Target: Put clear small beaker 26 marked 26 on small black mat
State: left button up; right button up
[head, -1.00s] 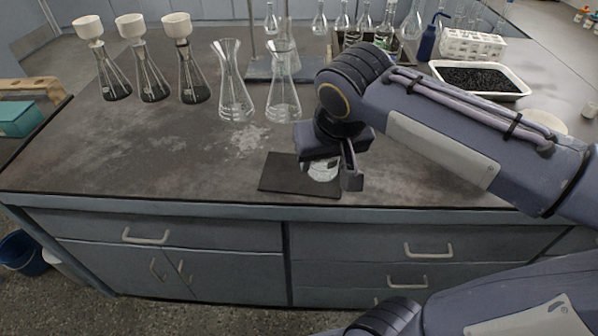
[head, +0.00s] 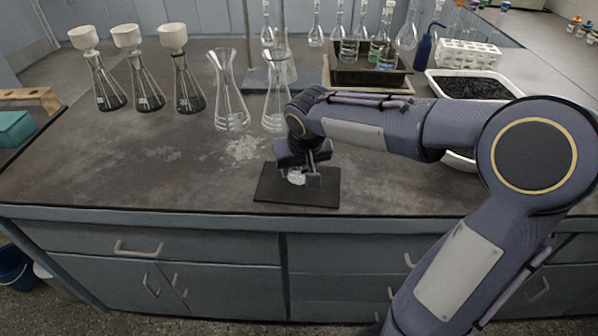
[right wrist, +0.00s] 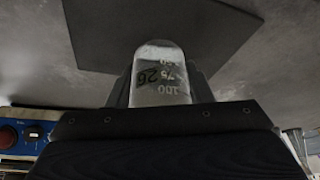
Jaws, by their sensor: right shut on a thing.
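In the head view the beaker (head: 296,177) is a small clear shape at the gripper, over the small black mat (head: 268,188). My right gripper (head: 298,174) is shut on the beaker. The mat (right wrist: 160,25) also shows in the right wrist view. I cannot tell whether the beaker's base touches the mat. My left gripper is not in view.
Two empty conical flasks (head: 229,100) stand behind the mat. Several flasks with white funnels (head: 140,85) stand at the back left. A white tray of black grains (head: 474,86) and a dark tray with glassware (head: 372,74) are at the back right. The bench left of the mat is clear.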

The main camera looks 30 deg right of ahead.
jog(key=shift+f, duration=0.55)
jog(key=shift+f, duration=0.15)
jog(key=o, duration=1)
